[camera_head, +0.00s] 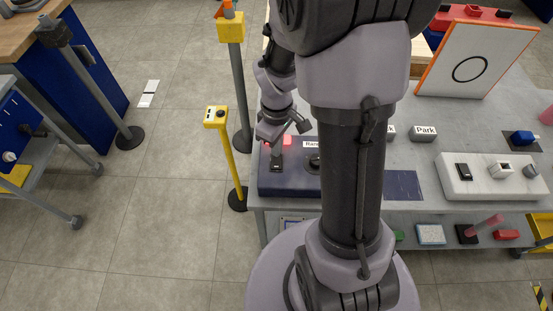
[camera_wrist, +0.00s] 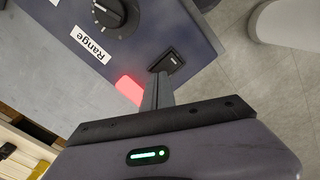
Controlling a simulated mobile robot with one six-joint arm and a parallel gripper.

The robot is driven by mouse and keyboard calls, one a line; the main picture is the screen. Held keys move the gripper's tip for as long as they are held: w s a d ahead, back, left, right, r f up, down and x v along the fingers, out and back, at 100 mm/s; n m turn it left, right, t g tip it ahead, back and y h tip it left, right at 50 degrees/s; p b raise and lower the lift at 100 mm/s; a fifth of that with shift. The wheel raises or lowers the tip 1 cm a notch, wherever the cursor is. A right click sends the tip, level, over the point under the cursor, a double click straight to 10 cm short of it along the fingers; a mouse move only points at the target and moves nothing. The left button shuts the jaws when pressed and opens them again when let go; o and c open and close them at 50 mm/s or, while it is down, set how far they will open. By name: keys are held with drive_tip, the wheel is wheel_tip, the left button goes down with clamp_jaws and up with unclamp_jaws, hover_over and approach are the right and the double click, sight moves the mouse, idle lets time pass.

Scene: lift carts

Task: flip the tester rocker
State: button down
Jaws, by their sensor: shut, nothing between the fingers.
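The tester is a dark blue box (camera_head: 287,184) on the near left of the grey bench; its face also shows in the wrist view (camera_wrist: 190,28). A black rocker (camera_wrist: 167,62) sits near the edge of that face. A glowing red lamp (camera_wrist: 129,88) is beside it, and a black knob (camera_wrist: 110,14) is by the "Range" label (camera_wrist: 90,44). My gripper (camera_wrist: 157,78) is shut and empty. Its tips are right at the rocker's near edge in the wrist view; I cannot tell whether they touch. The rocker's tilt is unclear.
A white control block (camera_head: 490,190) and small "Park" block (camera_head: 424,133) are on the bench to the right. A white panel with a circle (camera_head: 476,60) stands behind. A yellow post (camera_head: 233,160) stands close to the bench's left. My arm hides the bench middle.

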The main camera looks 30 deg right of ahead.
drive_tip(key=shift+f+b, duration=0.75)
drive_tip(key=shift+f, duration=0.2)
idle(0.5)
drive_tip(key=shift+r, duration=0.15)
wheel_tip(320, 180, up, 7)
drive_tip(key=p, duration=0.6)
